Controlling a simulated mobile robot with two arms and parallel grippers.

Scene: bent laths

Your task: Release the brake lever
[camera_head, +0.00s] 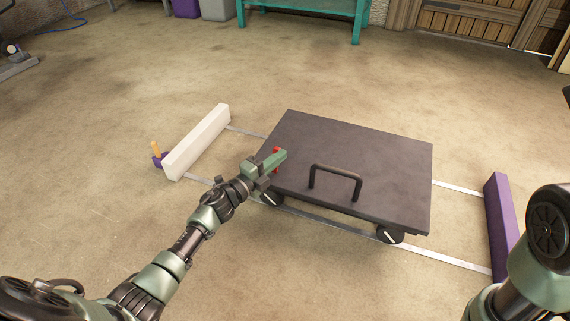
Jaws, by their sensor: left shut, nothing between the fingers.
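A dark grey flat cart (370,160) with a black handle (335,172) stands on two rails. A small red part (277,151), which looks like the brake lever, shows at the left edge of the cart. My left gripper (280,159) is shut and empty. Its tips are right at the red part and partly hide it; I cannot tell whether they touch. My right arm shows at the lower right, but its gripper is out of the picture.
A white block (197,142) lies across the left rail end, with a small purple and orange piece (157,154) beside it. A purple block (499,222) lies at the right rail end. A teal bench (300,6) stands at the back.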

